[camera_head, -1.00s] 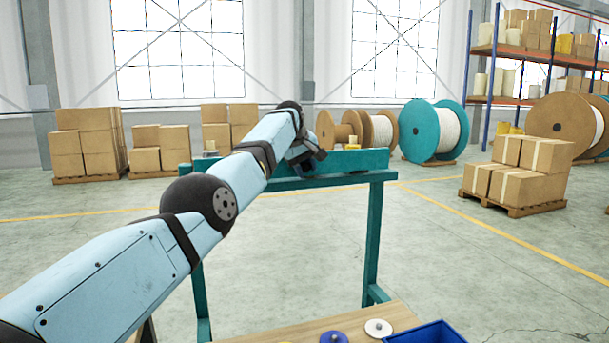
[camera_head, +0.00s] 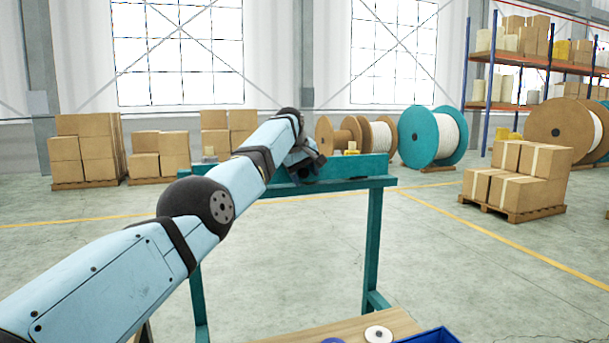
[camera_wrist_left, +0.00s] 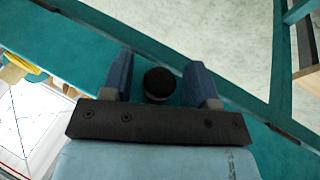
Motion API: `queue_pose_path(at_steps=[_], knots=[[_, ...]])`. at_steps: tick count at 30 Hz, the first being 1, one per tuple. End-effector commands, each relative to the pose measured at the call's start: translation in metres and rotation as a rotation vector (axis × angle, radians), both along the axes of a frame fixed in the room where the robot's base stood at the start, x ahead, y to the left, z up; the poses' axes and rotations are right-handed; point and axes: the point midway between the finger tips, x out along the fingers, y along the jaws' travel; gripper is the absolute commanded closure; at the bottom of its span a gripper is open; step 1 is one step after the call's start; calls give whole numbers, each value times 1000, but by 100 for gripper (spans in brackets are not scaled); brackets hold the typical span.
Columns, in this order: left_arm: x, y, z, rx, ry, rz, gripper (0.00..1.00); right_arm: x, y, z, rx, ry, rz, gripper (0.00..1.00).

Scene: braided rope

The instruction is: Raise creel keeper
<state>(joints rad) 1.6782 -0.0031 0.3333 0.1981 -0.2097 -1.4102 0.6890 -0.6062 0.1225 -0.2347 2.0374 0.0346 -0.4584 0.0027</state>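A teal creel frame (camera_head: 374,240) stands in front of me, with a teal rail across its top. My left gripper (camera_head: 308,168) is at this rail in the head view, its fingers partly hidden by the arm. In the left wrist view, its two blue fingers (camera_wrist_left: 160,80) are apart, one on each side of a dark round knob (camera_wrist_left: 160,83) at the teal rail. A gap shows between the knob and each finger. I cannot tell whether this knob is the keeper. My right gripper is not in view.
A wooden tabletop (camera_head: 345,329) with a white disc (camera_head: 378,334) and a blue bin (camera_head: 432,336) lies at the bottom edge. Boxes on a pallet (camera_head: 515,180) stand right. The floor behind the frame is clear.

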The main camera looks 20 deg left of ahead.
Motion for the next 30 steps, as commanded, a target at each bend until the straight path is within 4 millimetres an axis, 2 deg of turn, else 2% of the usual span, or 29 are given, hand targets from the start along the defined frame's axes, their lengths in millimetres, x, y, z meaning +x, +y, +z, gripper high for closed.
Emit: queue_pose_path(at_steps=[5, 8, 12, 15, 21, 30], knots=[[-3, 1, 6, 0, -5, 1, 46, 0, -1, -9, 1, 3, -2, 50], [-10, 3, 18, 0, -6, 1, 46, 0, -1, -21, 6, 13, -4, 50], [-25, 6, 49, 0, -7, 1, 46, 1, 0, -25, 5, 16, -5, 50], [-35, 9, 71, 0, -5, 1, 46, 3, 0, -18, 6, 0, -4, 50], [-52, 12, 106, 0, -2, 1, 46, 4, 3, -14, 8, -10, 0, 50], [-61, 14, 123, -1, 1, 0, 46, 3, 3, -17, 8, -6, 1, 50]])
